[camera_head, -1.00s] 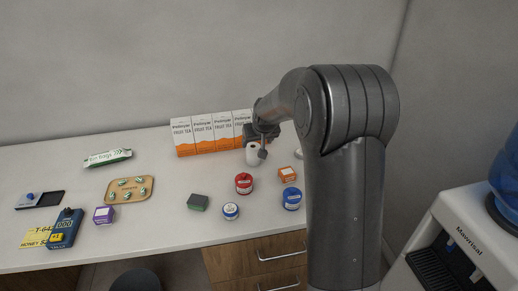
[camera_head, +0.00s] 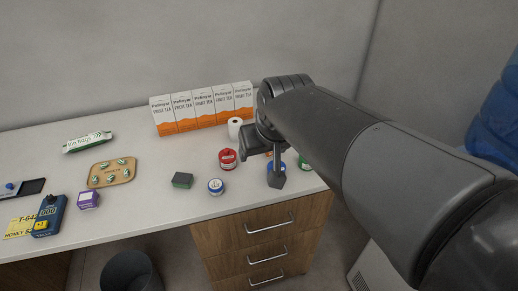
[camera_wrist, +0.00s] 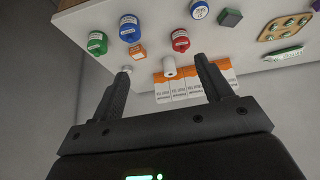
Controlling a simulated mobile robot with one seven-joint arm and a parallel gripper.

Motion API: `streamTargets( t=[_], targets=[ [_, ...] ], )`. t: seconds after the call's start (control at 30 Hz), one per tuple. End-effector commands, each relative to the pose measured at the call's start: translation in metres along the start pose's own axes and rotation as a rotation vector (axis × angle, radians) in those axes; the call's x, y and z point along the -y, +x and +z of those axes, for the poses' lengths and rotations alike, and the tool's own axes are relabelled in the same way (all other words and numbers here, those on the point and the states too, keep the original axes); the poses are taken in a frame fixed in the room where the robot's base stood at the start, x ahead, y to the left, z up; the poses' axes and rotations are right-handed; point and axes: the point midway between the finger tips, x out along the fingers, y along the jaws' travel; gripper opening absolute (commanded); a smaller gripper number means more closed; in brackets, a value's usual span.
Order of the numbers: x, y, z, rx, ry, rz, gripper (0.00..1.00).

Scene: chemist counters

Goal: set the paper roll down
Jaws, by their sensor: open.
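The white paper roll (camera_head: 235,127) stands upright on the counter, in front of the row of tea boxes, in the head view. It also shows in the wrist view (camera_wrist: 169,68), beyond my fingers and apart from them. My gripper (camera_head: 273,168) is open and empty, to the right of and nearer than the roll, over the counter's right part. In the wrist view its two fingers (camera_wrist: 160,77) are spread wide with nothing held between them. My gripper partly hides a blue jar and an orange box in the head view.
Orange-and-white tea boxes (camera_head: 202,108) stand along the wall behind the roll. A red jar (camera_head: 227,160), a white-and-blue jar (camera_head: 215,187) and a dark green box (camera_head: 182,180) stand in front. A green jar (camera_wrist: 97,42) stands at the counter's end. The counter's middle (camera_head: 165,155) is clear.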

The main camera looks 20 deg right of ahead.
Motion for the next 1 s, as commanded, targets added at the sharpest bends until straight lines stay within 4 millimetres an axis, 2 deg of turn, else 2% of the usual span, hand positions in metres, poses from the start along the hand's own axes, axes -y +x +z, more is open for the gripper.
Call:
streamTargets(
  t=[0.03, 0.13, 0.2, 0.33, 0.5, 1.0],
  targets=[
    [0.001, -0.01, 0.018, -0.003, 0.004, 0.0, 0.72],
    [0.001, -0.02, 0.047, 0.004, 0.012, 0.0, 0.72],
    [0.001, -0.024, 0.064, 0.009, 0.016, 0.0, 0.72],
    [0.001, -0.029, 0.084, 0.015, 0.022, 0.0, 0.72],
    [0.001, -0.03, 0.091, 0.018, 0.025, -0.001, 0.72],
    [0.001, -0.03, 0.091, 0.017, 0.025, -0.001, 0.72]
  ],
)
